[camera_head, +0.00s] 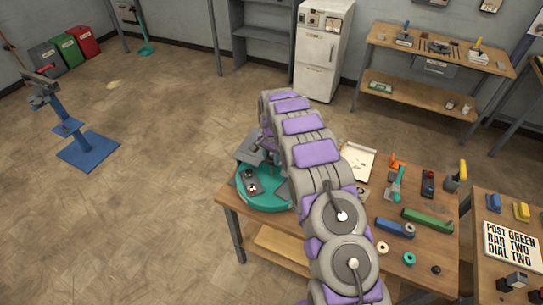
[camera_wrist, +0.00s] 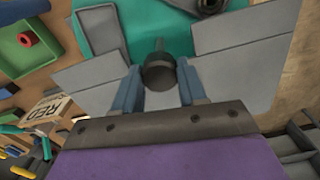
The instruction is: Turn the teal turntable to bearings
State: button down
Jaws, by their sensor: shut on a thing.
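The teal turntable (camera_head: 275,201) sits at the left end of the wooden workbench, partly hidden behind my arm. Grey trays are on it, and one facing the camera holds small dark parts (camera_head: 252,186). In the wrist view the teal surface (camera_wrist: 146,22) shows at the top, between grey panels. My gripper (camera_wrist: 158,80) has its blue fingers on either side of a dark round knob (camera_wrist: 158,71) and is shut on it. In the head view my arm hides most of the gripper and the knob.
The workbench (camera_head: 436,268) also carries a green block (camera_head: 427,221), a blue block (camera_head: 390,227) and several small tools. A sign (camera_head: 512,248) on the right bench reads "POST GREEN BAR TWO DIAL TWO". A blue stand (camera_head: 88,150) is at the left. Floor left of the bench is open.

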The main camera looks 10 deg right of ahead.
jog(key=shift+w+r+n+p, duration=0.15)
jog(key=shift+n+p, duration=0.15)
jog(key=shift+n, duration=0.8)
jog(key=shift+w+r+n+p, duration=0.1)
jog(key=shift+n+p, duration=0.15)
jog(key=shift+n, duration=0.85)
jog(key=shift+n+p, duration=0.4)
jog(key=shift+n, duration=1.3)
jog(key=shift+w+n, duration=0.1)
jog(key=shift+n, duration=0.3)
jog(key=c, duration=1)
grip_release()
jog(key=o, duration=0.3)
jog(key=shift+f, duration=0.15)
jog(key=shift+o, duration=0.4)
jog(key=shift+s, duration=0.2)
